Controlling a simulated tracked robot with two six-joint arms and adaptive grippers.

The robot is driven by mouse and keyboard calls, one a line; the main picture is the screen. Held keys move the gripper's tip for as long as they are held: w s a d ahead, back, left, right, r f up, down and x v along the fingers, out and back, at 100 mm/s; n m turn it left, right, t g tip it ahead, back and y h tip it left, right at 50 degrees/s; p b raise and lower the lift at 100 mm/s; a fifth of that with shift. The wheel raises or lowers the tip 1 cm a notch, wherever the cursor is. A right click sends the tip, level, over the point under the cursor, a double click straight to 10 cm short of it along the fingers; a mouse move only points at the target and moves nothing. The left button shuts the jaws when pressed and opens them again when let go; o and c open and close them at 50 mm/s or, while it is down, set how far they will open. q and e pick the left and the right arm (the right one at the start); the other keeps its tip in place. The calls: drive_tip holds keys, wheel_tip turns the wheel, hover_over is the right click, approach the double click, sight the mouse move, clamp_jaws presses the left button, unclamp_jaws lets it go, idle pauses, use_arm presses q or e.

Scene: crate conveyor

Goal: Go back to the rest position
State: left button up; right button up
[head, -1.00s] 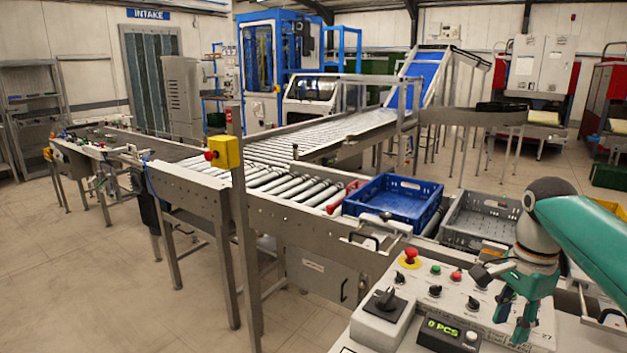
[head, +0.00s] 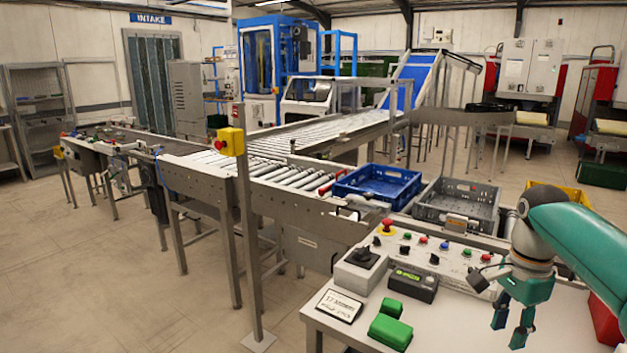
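My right gripper (head: 510,321) comes in from the right edge on a teal arm. It points down at the right side of the white control table (head: 450,335), beside the control panel (head: 417,246). Its two teal fingers are apart with nothing between them, so it is open and empty. I cannot tell how high above the table it hangs. My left gripper is not in view.
Two green blocks (head: 390,332) and a small sign (head: 340,305) lie at the table's front. A blue crate (head: 377,190) and a grey crate (head: 457,212) stand behind the panel. A yellow-topped post (head: 240,220) stands left; open floor lies beyond.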

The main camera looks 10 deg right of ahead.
drive_tip(key=s+a+f+n+g+y, duration=0.15)
drive_tip(key=a+f, duration=0.25)
drive_tip(key=f, duration=0.5)
drive_tip(key=s+a+f+n+g, duration=0.2)
drive_tip(key=a+f, duration=0.3)
drive_tip(key=f, duration=0.4)
drive_tip(key=s+a+f+n+g, duration=0.15)
drive_tip(key=a+f, duration=0.25)
drive_tip(key=f, duration=0.6)
drive_tip(key=s+a+f+n+t+y, duration=0.25)
drive_tip(key=s+a+f+n, duration=0.45)
drive_tip(key=s+a+f, duration=0.85)
drive_tip(key=w+d+n+t, duration=0.1)
drive_tip(key=w+d+r+n+t, duration=0.1)
drive_tip(key=w+n+t, duration=0.1)
drive_tip(key=shift+w+d, duration=0.15)
drive_tip(key=shift+d, duration=0.15)
drive_tip(key=shift+o, duration=0.3)
drive_tip(key=shift+o, duration=0.2)
